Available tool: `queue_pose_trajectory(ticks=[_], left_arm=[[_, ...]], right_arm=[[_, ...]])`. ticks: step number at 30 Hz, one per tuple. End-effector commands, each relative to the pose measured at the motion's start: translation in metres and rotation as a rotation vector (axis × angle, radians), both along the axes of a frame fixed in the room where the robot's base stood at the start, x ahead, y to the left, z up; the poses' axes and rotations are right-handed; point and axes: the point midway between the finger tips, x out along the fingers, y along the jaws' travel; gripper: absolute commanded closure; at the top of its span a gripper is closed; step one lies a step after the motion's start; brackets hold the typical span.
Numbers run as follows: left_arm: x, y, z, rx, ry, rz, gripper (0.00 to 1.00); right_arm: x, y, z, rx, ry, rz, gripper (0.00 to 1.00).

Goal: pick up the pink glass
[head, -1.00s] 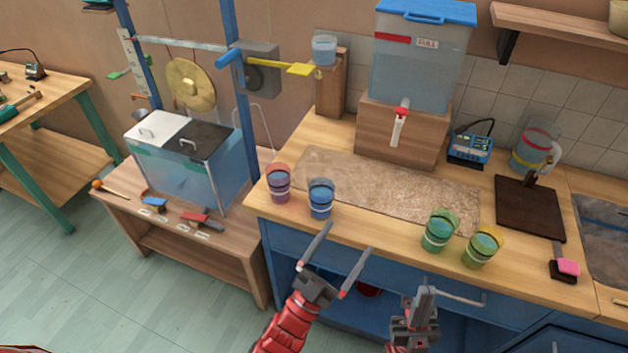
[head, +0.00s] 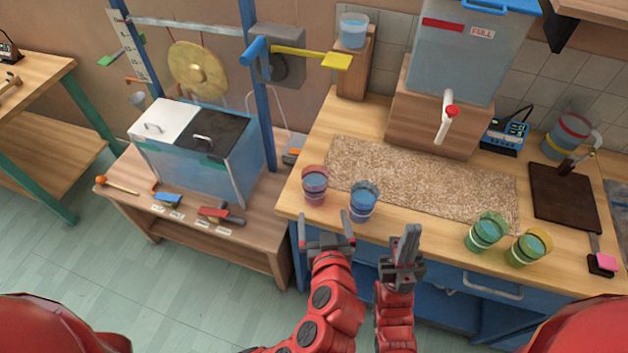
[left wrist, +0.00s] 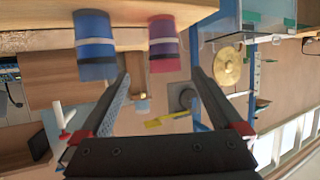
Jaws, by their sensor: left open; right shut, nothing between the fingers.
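The pink glass (head: 314,186) stands upright near the left front edge of the wooden counter, with a pale band around it. It also shows in the left wrist view (left wrist: 163,45), upside down, ahead of the fingers. The blue glass (head: 363,201) stands close to its right, and in the left wrist view (left wrist: 95,45) it is at left. My left gripper (head: 326,240) is open and empty, in front of and below the two glasses, touching neither. My right gripper (head: 405,243) is shut and empty, to the right of it, by the counter's front.
A green glass (head: 486,232) and a yellow-green glass (head: 528,248) stand further right. A speckled mat (head: 420,182) lies behind the glasses. A water tank (head: 468,55) with a tap stands at the back. A lower bench (head: 250,240) with a clear tank is at left.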

Motion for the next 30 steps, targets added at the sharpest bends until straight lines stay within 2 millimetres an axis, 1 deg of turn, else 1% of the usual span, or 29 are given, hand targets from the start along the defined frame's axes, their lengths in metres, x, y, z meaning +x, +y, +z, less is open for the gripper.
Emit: queue_pose_trajectory(ticks=[2, 5, 7, 13, 14, 15, 16, 18, 21, 26, 30], left_arm=[[0.002, 0.003, -0.004, -0.009, 0.006, 0.014, 0.0], [0.015, 0.005, -0.012, -0.011, 0.004, 0.022, 0.0], [0.028, 0.007, -0.02, -0.011, 0.004, 0.023, 0.0], [0.068, 0.012, -0.037, -0.007, 0.002, 0.022, 0.0], [0.073, 0.012, -0.029, -0.004, 0.008, 0.022, 0.0], [0.08, 0.013, -0.03, -0.004, 0.011, 0.021, 0.0], [0.085, 0.012, -0.032, -0.004, 0.011, 0.019, 0.0], [0.095, 0.013, -0.037, -0.003, 0.011, 0.018, 0.0], [0.105, 0.013, -0.041, -0.006, 0.007, 0.016, 0.0], [0.111, 0.013, -0.045, -0.006, 0.006, 0.014, 0.0], [0.119, 0.016, -0.045, -0.006, 0.006, 0.014, 0.0]], right_arm=[[0.0, 0.0, -0.007, 0.0, 0.0, 0.0, 1.0], [0.0, 0.0, -0.021, 0.0, 0.0, 0.0, 1.0], [0.0, 0.0, -0.036, 0.0, 0.0, 0.0, 1.0], [0.0, 0.0, -0.074, 0.0, 0.0, 0.0, 1.0], [0.0, 0.0, -0.059, 0.0, 0.001, 0.0, 1.0], [0.0, 0.0, -0.051, 0.0, 0.0, 0.0, 1.0], [0.0, 0.0, -0.048, 0.0, -0.001, 0.0, 1.0], [0.0, 0.0, -0.045, 0.0, -0.001, 0.0, 1.0], [0.0, 0.0, -0.042, 0.0, 0.0, 0.0, 1.0], [0.0, 0.0, -0.041, 0.0, 0.0, 0.0, 1.0], [0.0, 0.0, -0.033, 0.0, 0.0, 0.0, 1.0]])
